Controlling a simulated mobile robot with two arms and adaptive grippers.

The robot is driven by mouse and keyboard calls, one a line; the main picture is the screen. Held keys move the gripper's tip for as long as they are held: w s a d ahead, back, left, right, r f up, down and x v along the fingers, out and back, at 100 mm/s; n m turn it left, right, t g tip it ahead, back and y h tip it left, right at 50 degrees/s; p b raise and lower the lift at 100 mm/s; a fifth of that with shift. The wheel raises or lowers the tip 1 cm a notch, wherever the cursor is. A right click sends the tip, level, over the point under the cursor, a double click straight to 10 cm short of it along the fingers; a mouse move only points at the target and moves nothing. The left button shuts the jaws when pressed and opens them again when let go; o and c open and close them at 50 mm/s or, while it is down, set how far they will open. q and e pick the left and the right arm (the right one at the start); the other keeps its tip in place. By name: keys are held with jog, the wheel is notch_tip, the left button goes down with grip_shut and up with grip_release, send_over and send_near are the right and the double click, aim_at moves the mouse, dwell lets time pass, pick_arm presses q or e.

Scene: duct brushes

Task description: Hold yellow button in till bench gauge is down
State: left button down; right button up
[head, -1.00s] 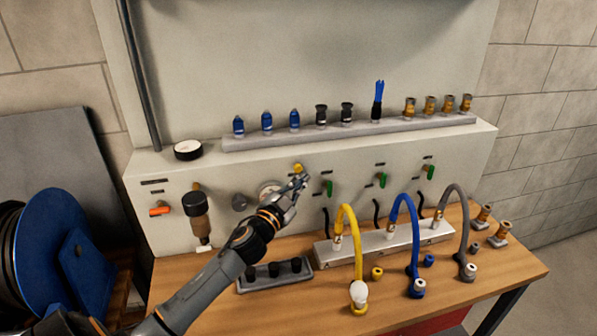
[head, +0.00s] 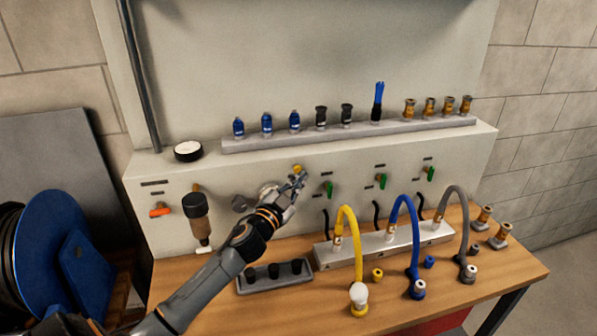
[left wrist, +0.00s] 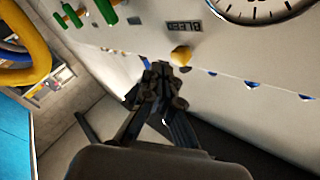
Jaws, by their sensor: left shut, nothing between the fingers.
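The yellow button (head: 297,168) sits on the bench's front panel, above and right of the bench gauge (head: 266,189). My left gripper (head: 301,179) is shut and empty, with its fingertips just below the button. In the left wrist view, the shut fingertips (left wrist: 161,70) are close to the yellow button (left wrist: 181,56), a little to its left; I cannot tell whether they touch it. The gauge is mostly hidden behind my gripper in the head view. The left wrist view shows only part of its dial (left wrist: 262,12), without a readable needle. My right gripper is not in view.
Green valve levers (head: 381,180) line the panel right of the button. Yellow, blue and grey hoses (head: 405,225) arch from a metal manifold (head: 352,249) on the wooden bench. A grey holder (head: 305,277) with black parts lies below my left arm.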

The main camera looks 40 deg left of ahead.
pick_arm(q)
jog(key=shift+a, duration=0.1)
dwell(0.6)
jog(key=shift+w+a, duration=0.25)
jog(key=shift+w, duration=0.05)
jog(key=shift+w+a, duration=0.3)
jog(key=shift+a, duration=0.1)
dwell(2.3)
jog(key=shift+s+d, duration=0.65)
jog(key=shift+d, duration=0.1)
jog(key=s+d+p, duration=0.1)
jog(key=s+d, duration=0.2)
jog(key=shift+s+d, duration=0.1)
jog(key=shift+d, duration=0.3)
